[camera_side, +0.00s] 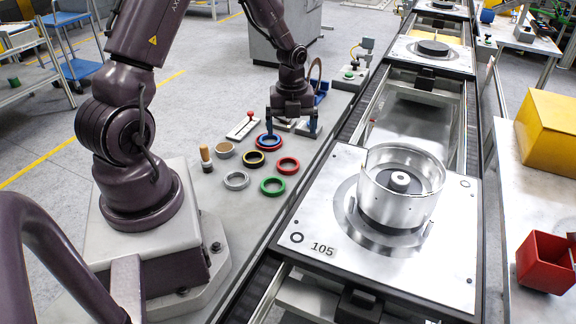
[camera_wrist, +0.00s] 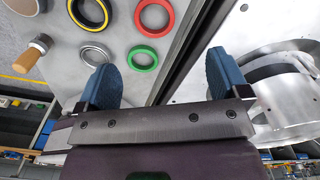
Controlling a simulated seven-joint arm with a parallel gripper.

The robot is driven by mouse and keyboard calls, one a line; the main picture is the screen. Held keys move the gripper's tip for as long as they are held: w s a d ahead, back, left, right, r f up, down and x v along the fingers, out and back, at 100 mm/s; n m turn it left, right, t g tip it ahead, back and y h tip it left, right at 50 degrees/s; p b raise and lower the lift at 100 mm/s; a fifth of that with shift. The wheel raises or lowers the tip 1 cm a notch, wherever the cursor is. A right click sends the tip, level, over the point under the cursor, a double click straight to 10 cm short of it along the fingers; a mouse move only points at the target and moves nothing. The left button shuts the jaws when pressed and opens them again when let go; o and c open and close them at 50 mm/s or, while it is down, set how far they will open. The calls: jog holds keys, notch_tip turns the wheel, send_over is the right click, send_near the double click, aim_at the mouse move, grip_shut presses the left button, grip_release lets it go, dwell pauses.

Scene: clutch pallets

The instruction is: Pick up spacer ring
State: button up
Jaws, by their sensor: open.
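Several rings lie flat on the grey table left of the conveyor; I cannot tell which is the spacer ring. In the side view they are a silver ring (camera_side: 236,188), a black-and-yellow ring (camera_side: 253,166), a red ring (camera_side: 288,172), a green ring (camera_side: 272,195) and a blue ring (camera_side: 268,148) with red at its middle. My gripper (camera_side: 291,131) is open and empty above the table, its left finger in line with the blue ring. The wrist view shows the green ring (camera_wrist: 142,70), red ring (camera_wrist: 153,34) and silver ring (camera_wrist: 83,48) beyond my open fingers.
A pallet marked 105 (camera_side: 320,225) carries a metal housing (camera_side: 390,205) on the conveyor to the right. A wooden-handled tool (camera_side: 206,155) and a tan cup (camera_side: 224,151) stand near the rings. A small plate with a red knob (camera_side: 243,129) lies left of my gripper.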

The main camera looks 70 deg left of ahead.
send_over(288, 168)
jog(key=f, duration=0.5)
jog(key=shift+w+d+f, duration=0.15)
jog(key=shift+w, duration=0.2)
jog(key=shift+s+a+f, duration=0.1)
jog(key=shift+s+f, duration=0.05)
jog(key=shift+f, duration=1.2)
jog(key=shift+s+a+f, duration=0.1)
jog(key=shift+s+f, duration=0.05)
jog(key=shift+f, duration=1.2)
jog(key=shift+c, duration=0.3)
jog(key=c, duration=0.9)
